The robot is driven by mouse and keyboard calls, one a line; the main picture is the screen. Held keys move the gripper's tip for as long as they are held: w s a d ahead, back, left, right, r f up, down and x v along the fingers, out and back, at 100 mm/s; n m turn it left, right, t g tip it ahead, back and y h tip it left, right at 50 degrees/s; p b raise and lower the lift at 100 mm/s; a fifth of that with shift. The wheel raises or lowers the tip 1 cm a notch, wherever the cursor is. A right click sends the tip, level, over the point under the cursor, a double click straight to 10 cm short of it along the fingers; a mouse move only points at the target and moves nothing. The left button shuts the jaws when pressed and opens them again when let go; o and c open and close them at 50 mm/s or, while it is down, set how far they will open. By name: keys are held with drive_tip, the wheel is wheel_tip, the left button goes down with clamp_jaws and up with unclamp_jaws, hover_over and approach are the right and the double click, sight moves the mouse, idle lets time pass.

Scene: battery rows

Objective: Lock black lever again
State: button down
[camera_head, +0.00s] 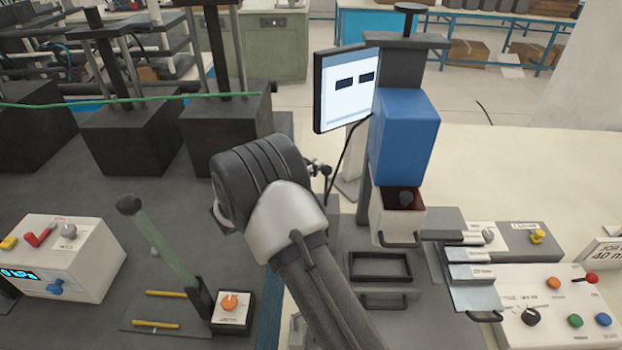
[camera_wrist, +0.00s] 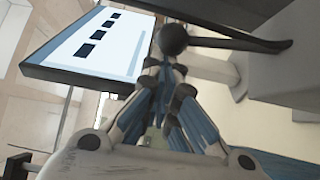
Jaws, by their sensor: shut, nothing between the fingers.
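The black lever (camera_wrist: 235,43) is a thin dark rod with a round ball knob (camera_wrist: 174,40). In the wrist view it runs from a grey block at the right to the knob just beyond my fingertips. In the head view a thin curved black rod (camera_head: 345,147), which looks like the same lever, slopes down from the press column beside the monitor. My gripper (camera_wrist: 164,66) is shut and empty, its fingertips close below the knob; I cannot tell whether they touch it. In the head view my gripper (camera_head: 319,171) is partly hidden behind my wrist.
The monitor (camera_head: 345,90) stands close behind my gripper. The press with a blue block (camera_head: 405,135) is to its right. A green lever (camera_head: 165,245) with a black knob stands at the left, near a white control box (camera_head: 72,258). A button panel (camera_head: 560,310) is at the lower right.

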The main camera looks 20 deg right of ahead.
drive_tip(key=s+b, duration=0.1)
drive_tip(key=s, duration=0.1)
drive_tip(key=s+a+b, duration=0.1)
drive_tip(key=s, duration=0.1)
drive_tip(key=s+a+b, duration=0.1)
drive_tip(key=shift+s+a+r+b, duration=0.25)
drive_tip(key=shift+s+b, duration=0.1)
drive_tip(key=shift+s, duration=0.05)
drive_tip(key=shift+s+a+f+b, duration=0.15)
drive_tip(key=shift+s+a+b, duration=0.05)
drive_tip(key=shift+s+b, duration=0.25)
drive_tip(key=shift+s+a+f+b, duration=0.2)
drive_tip(key=shift+s+b, duration=0.15)
drive_tip(key=shift+s, duration=0.15)
drive_tip(key=shift+s+a+f+b, duration=0.15)
drive_tip(key=shift+s+b, duration=0.25)
drive_tip(key=shift+s, duration=0.05)
